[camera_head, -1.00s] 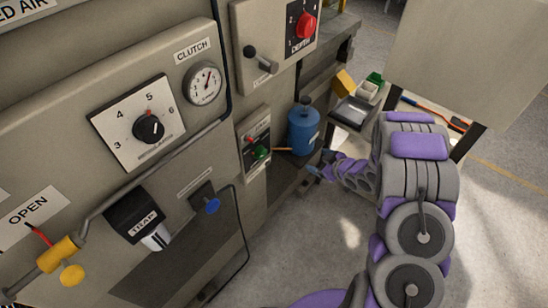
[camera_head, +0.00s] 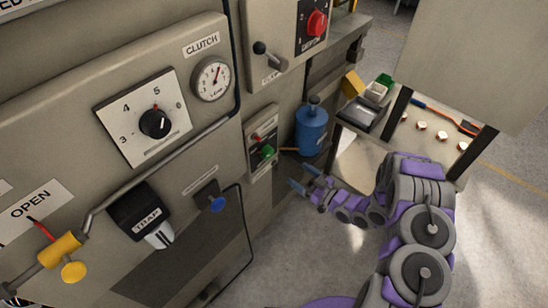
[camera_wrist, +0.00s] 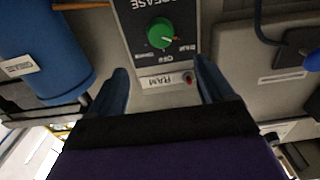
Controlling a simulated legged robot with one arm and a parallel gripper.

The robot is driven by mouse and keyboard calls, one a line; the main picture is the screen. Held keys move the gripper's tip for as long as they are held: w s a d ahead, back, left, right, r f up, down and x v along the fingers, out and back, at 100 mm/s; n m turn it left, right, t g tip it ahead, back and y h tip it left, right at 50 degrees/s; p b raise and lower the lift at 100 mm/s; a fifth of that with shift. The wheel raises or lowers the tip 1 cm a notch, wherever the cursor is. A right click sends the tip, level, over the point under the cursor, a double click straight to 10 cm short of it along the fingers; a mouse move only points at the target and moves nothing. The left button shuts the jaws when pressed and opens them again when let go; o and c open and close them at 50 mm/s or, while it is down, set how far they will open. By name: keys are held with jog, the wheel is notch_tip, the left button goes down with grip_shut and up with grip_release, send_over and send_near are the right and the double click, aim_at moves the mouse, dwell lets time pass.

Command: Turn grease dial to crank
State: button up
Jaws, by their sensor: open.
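The grease dial is a green knob (camera_wrist: 161,33) on a dark plate marked "GREASE", upside down at the top of the wrist view. It also shows in the head view as a small green knob (camera_head: 267,152) on a grey panel below the lever. The crank marking on its plate is too small to read. My gripper (camera_head: 298,176) is open and empty, below and right of the dial in the head view. In the wrist view its two blue fingers (camera_wrist: 160,80) stand apart, with the dial beyond and between them. They do not touch it.
A blue canister (camera_head: 311,130) stands right of the dial, with a thin copper-coloured rod beside it. A "RAM" label (camera_wrist: 167,81) sits near the dial plate. A blue knob (camera_head: 217,204) is lower left.

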aim_at(270, 155)
jog(key=b+x, duration=0.2)
jog(key=x, duration=1.1)
jog(key=shift+w+a, duration=0.15)
jog(key=shift+a, duration=0.05)
jog(key=shift+c, duration=0.2)
jog(key=c, duration=1)
